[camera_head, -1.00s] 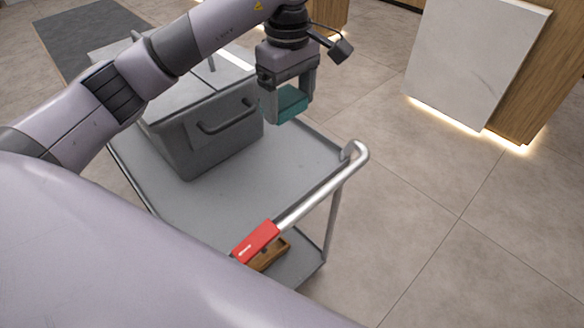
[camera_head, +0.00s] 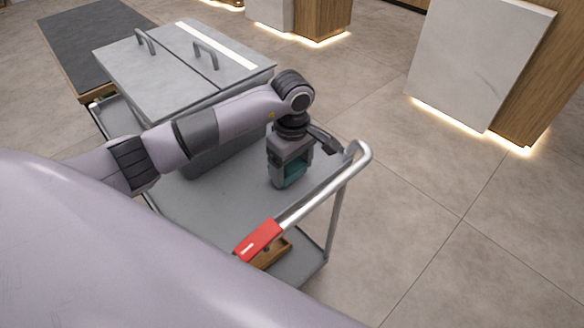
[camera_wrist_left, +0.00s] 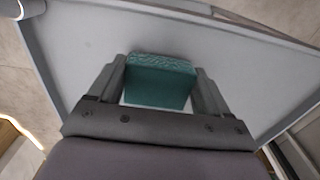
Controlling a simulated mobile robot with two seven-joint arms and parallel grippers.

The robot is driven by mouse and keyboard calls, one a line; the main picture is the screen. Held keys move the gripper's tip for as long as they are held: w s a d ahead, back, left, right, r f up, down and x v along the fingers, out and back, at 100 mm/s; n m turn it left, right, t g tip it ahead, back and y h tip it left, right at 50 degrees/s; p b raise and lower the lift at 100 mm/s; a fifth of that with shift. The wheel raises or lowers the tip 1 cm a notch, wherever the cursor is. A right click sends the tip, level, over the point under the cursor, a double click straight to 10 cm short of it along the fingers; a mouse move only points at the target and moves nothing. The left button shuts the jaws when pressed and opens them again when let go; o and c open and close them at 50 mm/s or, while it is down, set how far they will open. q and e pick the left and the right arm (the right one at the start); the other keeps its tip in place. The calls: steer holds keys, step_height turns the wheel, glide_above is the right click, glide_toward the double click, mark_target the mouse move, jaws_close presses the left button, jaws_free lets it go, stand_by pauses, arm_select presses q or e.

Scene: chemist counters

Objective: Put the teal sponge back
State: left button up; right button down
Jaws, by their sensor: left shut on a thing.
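The teal sponge (camera_head: 293,174) is held between the fingers of my left gripper (camera_head: 288,183), low over the right part of the grey cart's top shelf (camera_head: 220,200). In the left wrist view the sponge (camera_wrist_left: 160,82) sits between both fingers of the gripper (camera_wrist_left: 162,85), with the grey shelf (camera_wrist_left: 230,55) beyond it. I cannot tell whether the sponge touches the shelf. My right gripper is not in view.
A grey lidded box (camera_head: 180,75) with handles stands on the cart, left of the gripper. The cart's metal push handle (camera_head: 325,190) with a red grip (camera_head: 258,240) is close on the right. A wooden item (camera_head: 272,254) lies below. The shelf front is clear.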

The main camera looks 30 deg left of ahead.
arm_select(q)
steer(key=shift+f, duration=0.6)
steer(key=shift+f, duration=0.15)
steer(key=o, duration=1)
steer(key=shift+o, duration=0.2)
